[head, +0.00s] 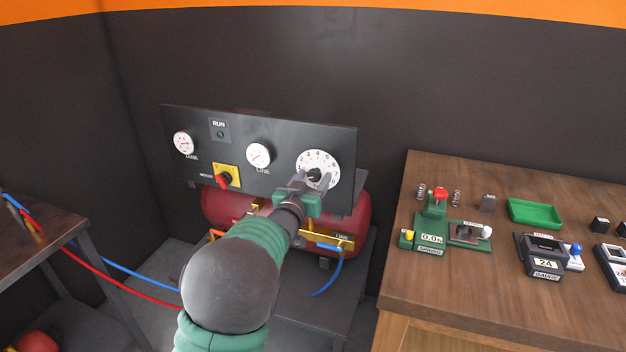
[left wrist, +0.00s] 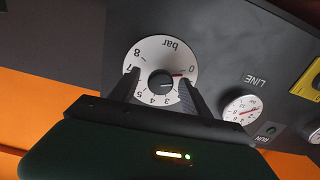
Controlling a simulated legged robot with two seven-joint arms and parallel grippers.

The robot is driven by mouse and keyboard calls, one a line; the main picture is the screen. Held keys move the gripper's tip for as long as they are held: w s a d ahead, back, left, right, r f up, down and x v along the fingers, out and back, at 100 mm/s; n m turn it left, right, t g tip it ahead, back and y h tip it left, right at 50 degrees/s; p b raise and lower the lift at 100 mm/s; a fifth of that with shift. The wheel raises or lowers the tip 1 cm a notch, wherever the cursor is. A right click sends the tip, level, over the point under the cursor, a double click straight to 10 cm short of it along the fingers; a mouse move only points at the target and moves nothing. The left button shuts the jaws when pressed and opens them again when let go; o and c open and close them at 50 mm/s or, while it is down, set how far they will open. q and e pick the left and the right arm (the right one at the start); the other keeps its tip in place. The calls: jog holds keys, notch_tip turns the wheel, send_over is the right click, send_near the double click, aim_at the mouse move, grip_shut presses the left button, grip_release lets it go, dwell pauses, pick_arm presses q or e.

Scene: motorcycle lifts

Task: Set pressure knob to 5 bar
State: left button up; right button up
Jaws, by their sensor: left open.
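The pressure knob (head: 314,174) is a dark knob in the middle of a white numbered dial (head: 329,158) at the right of the black compressor panel. In the left wrist view the knob (left wrist: 161,84) shows upside down inside the dial marked "bar" (left wrist: 150,48). A red mark on the knob points toward the 0. My left gripper (head: 312,184) is open in front of the dial. In the left wrist view its fingers (left wrist: 159,77) stand on either side of the knob. I cannot tell whether they touch it. My right gripper is not in view.
The panel (head: 285,125) also holds a LINE gauge (head: 258,155), a TANK gauge (head: 184,142) and a red-and-yellow switch (head: 225,177). A red tank (head: 225,208) sits below it. A wooden bench (head: 400,270) with small devices stands right. Red and blue hoses hang left.

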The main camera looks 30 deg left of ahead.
pick_arm(q)
grip_shut()
